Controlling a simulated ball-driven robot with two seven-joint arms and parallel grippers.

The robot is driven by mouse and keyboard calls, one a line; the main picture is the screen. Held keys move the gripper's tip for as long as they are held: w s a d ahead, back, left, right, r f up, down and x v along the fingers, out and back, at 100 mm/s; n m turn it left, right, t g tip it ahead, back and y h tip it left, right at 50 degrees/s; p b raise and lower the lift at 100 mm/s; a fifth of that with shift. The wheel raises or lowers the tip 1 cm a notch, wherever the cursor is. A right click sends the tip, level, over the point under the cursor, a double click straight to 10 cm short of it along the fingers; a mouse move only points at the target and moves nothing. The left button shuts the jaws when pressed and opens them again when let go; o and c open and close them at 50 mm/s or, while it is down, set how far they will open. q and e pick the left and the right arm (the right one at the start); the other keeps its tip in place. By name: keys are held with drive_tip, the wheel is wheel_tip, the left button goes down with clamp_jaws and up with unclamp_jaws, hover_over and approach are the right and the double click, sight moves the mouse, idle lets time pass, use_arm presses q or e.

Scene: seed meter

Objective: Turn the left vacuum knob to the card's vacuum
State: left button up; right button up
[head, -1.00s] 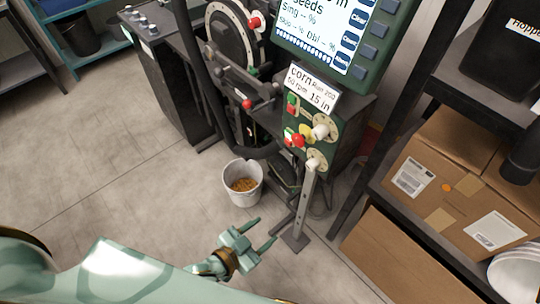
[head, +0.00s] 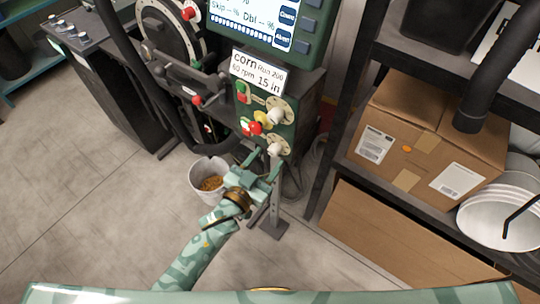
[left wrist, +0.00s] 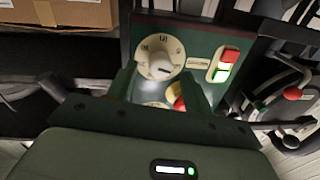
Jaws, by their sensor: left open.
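The green control panel (head: 292,134) carries two pale knobs on round dials, an upper knob (head: 276,117) and a lower knob (head: 275,150). I cannot tell which one is the left vacuum knob. The white card (head: 257,75) above reads corn, Run 200, 60 rpm, 15 in. My left gripper (head: 266,162) is open in front of the lower knob. In the left wrist view one dial knob (left wrist: 160,66) shows just beyond the fingers, with a dark mark on it. No contact can be made out.
A red button (head: 256,128) on yellow and red-green switches sit beside the knobs. A bucket of grain (head: 209,180) stands on the floor below left. A shelf with cardboard boxes (head: 420,140) is at the right. Open floor lies at the left.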

use_arm(q)
drive_tip(key=shift+x, duration=1.2)
drive_tip(key=c, duration=1)
drive_tip(key=shift+o, duration=0.2)
drive_tip(key=shift+m, duration=0.4)
drive_tip(key=m+b, duration=0.1)
drive_tip(key=m, duration=0.3)
drive_tip(key=shift+f+m+h, duration=0.15)
drive_tip(key=shift+m+h, duration=0.15)
drive_tip(key=shift+m+b, duration=0.7)
drive_tip(key=shift+m, duration=1.6)
